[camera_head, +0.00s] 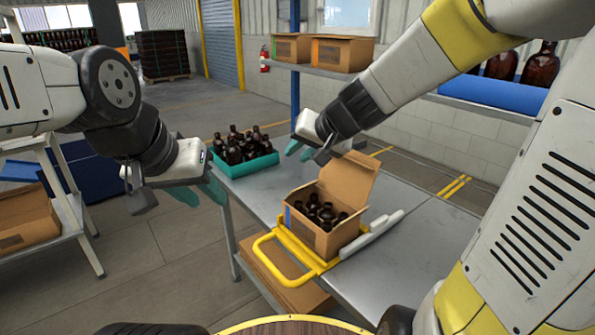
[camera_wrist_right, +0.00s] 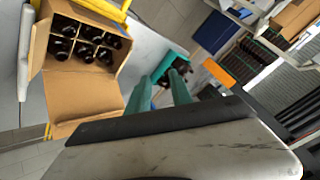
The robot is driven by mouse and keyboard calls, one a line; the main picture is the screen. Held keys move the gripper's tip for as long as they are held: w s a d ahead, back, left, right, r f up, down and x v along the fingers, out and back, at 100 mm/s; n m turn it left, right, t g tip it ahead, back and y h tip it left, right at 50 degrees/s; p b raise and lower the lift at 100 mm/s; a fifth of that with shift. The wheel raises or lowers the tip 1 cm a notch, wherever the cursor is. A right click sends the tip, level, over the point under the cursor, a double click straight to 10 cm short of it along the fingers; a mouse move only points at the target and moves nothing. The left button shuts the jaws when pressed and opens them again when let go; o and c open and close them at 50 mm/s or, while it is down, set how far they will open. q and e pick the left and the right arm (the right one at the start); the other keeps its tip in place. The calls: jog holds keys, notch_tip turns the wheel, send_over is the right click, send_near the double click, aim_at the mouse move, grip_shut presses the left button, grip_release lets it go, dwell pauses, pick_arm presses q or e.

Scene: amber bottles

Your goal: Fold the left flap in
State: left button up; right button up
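An open cardboard box (camera_head: 322,240) stands on the metal table with several dark bottles (camera_head: 318,212) inside. One large flap (camera_head: 347,182) stands up at its back. In the right wrist view the box (camera_wrist_right: 40,52) shows at upper left, with a flap (camera_wrist_right: 82,100) spread outward on the side nearest the gripper. I cannot make out a separate left flap. My right gripper (camera_head: 299,150) is above the table, behind and apart from the box; its teal fingers (camera_wrist_right: 160,92) are apart and empty. My left gripper (camera_head: 204,190) hangs left of the table, empty, its teal fingers seemingly apart.
A yellow tubular frame (camera_head: 268,250) lies around the box's near left side, and a pale bar (camera_head: 372,232) runs along its right. A teal crate (camera_head: 262,164) of dark bottles stands at the table's far left. Bare table (camera_head: 400,275) lies to the right.

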jog(key=w+d+f+m+h, duration=0.15)
jog(key=w+f+m, duration=0.3)
jog(key=w, duration=0.45)
jog(key=m+g, duration=0.2)
jog(key=m, duration=0.3)
send_over(305, 186)
jog(key=s+d, duration=0.3)
notch_tip(305, 186, down, 7)
jog(key=shift+y, duration=0.45)
jog(key=shift+x, duration=3.7)
jog(key=shift+a, duration=0.1)
grip_shut()
